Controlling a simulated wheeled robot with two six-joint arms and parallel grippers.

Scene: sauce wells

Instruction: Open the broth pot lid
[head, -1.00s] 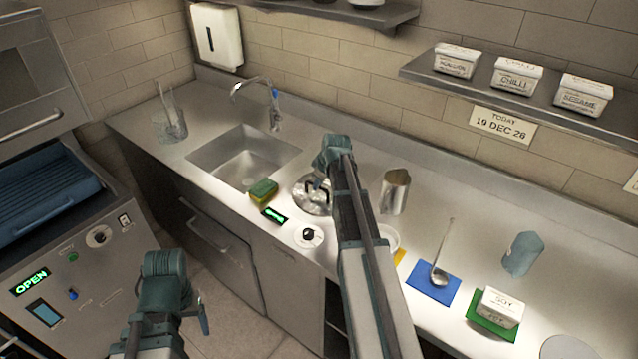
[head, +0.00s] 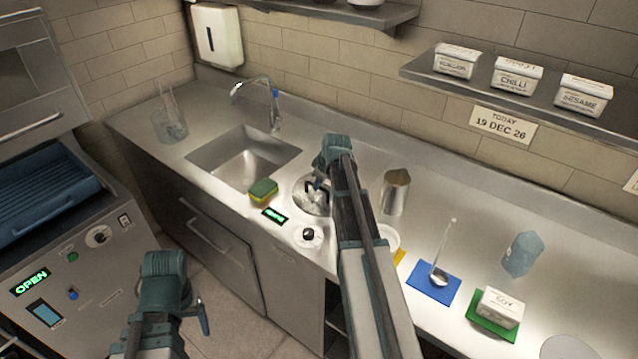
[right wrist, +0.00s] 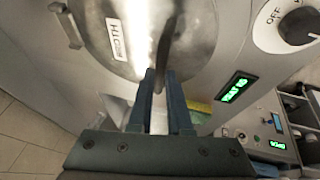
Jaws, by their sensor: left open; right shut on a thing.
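The broth pot lid (head: 306,205) is a round, shiny metal lid with a dark handle, lying at counter level between the sink and a metal jug. In the right wrist view the lid (right wrist: 195,40) fills the top, with a white label beside the handle. My right gripper (right wrist: 160,75) is shut on the lid's handle (right wrist: 166,50). In the head view my right arm reaches over the counter and partly hides the lid. I cannot tell whether the lid is lifted at all. My left gripper (head: 201,312) is open and empty, low in front of the counter.
A green and yellow sponge (head: 263,190), a lit display (head: 275,215) and a dial (head: 308,234) are near the lid. The jug (head: 395,192) stands right of it. A ladle (head: 439,274) rests on a blue mat. The sink (head: 245,160) is left.

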